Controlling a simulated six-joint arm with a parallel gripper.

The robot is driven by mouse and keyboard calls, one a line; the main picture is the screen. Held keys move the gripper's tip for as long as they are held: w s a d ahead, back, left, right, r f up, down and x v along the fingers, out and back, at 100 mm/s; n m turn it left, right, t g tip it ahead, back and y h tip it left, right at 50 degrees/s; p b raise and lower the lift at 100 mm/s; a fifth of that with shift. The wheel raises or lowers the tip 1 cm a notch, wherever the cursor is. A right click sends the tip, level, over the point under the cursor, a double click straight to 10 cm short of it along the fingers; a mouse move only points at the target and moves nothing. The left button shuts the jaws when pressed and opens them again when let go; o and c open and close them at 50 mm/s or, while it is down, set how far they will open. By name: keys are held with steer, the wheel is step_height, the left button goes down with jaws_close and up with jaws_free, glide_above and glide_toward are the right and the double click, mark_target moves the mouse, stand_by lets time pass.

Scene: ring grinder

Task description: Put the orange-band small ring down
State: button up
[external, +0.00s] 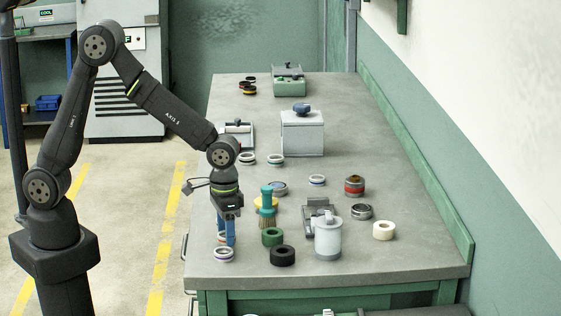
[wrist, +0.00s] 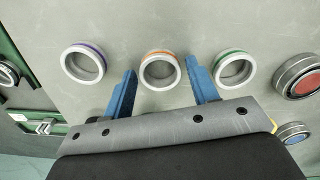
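The orange-band small ring (wrist: 144,79) lies flat on the grey bench in the wrist view, a pale ring with an orange stripe. My gripper (wrist: 161,66) has its two blue fingers on either side of it, with a narrow gap at each side. The gripper is open and holds nothing. In the external view my gripper (external: 226,240) points down near the bench's left edge. The orange-band ring is mostly hidden behind the fingers there.
A purple-band ring (wrist: 66,69) lies left of the fingers and a green-band ring (wrist: 220,77) close to the right finger. The bench's left edge is close.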

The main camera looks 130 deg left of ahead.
steer(key=shift+o, duration=0.6)
steer(key=shift+r, duration=0.1)
step_height(320, 180, up, 17)
steer(key=shift+o, duration=0.5)
steer(key=shift+w+r, duration=0.1)
steer(key=shift+r, duration=0.05)
